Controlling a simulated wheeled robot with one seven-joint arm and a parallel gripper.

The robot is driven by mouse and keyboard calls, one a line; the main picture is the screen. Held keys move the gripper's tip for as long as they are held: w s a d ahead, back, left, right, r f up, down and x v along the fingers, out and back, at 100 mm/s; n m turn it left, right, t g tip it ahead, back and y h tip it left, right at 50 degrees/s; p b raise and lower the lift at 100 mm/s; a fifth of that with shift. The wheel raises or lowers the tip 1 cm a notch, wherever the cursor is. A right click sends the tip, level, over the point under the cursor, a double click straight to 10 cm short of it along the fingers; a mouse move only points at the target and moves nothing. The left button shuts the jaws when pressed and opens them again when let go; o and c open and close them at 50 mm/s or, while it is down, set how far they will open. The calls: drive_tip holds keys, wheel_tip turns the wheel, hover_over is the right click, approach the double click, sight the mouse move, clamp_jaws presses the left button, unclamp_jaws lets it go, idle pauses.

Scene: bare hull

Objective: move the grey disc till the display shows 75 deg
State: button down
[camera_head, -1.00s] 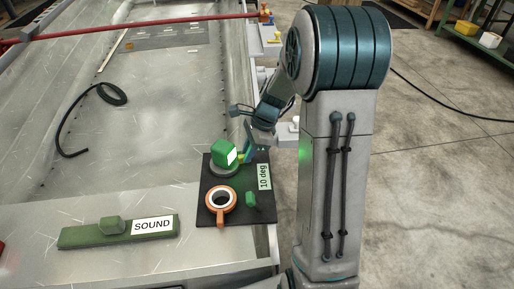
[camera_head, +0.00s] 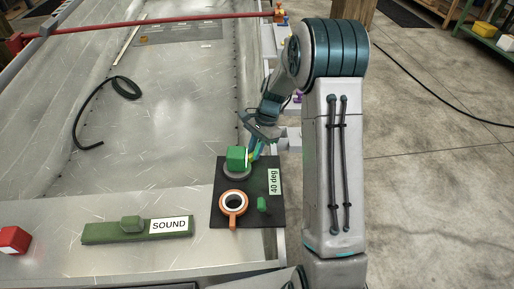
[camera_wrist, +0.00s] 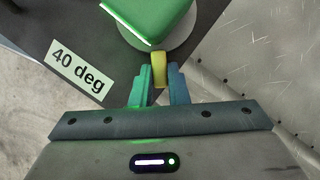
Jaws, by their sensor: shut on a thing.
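The grey disc (camera_head: 237,175) lies on the black panel (camera_head: 262,215), with a green block (camera_head: 238,157) on top. The disc's edge also shows in the wrist view (camera_wrist: 184,36). A yellow tab (camera_wrist: 158,63) stands at the disc's edge. My gripper (camera_wrist: 158,83) is shut on this tab, its teal and blue fingers on either side. In the head view my gripper (camera_head: 254,151) reaches in from behind right of the block. The display (camera_head: 274,181) reads 40 deg, and it reads the same in the wrist view (camera_wrist: 78,72).
An orange ring with a handle (camera_head: 233,207) and a small green piece (camera_head: 262,204) sit on the panel's near part. A black hose (camera_head: 92,113) lies on the metal.

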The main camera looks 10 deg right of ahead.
drive_tip(key=shift+w+a+r+n+g+h+p, duration=0.1)
drive_tip(key=shift+w+a+n+g+h+p, duration=0.15)
drive_tip(key=shift+w+a+n+p, duration=0.6)
drive_tip(key=shift+w+a+f+n+g+h+p, duration=0.1)
drive_tip(key=shift+n+g+h+p, duration=0.3)
drive_tip(key=shift+n, duration=0.9)
drive_tip(key=shift+w+a+r+n+g+h+p, duration=0.15)
drive_tip(key=shift+w+a+n+p, duration=0.45)
drive_tip(key=shift+n, duration=0.45)
drive_tip(key=c, duration=1.4)
unclamp_jaws()
drive_tip(key=p+v, duration=0.1)
drive_tip(key=v, duration=1.2)
drive_tip(key=shift+w+r+p, duration=0.2)
drive_tip(key=shift+p, duration=0.2)
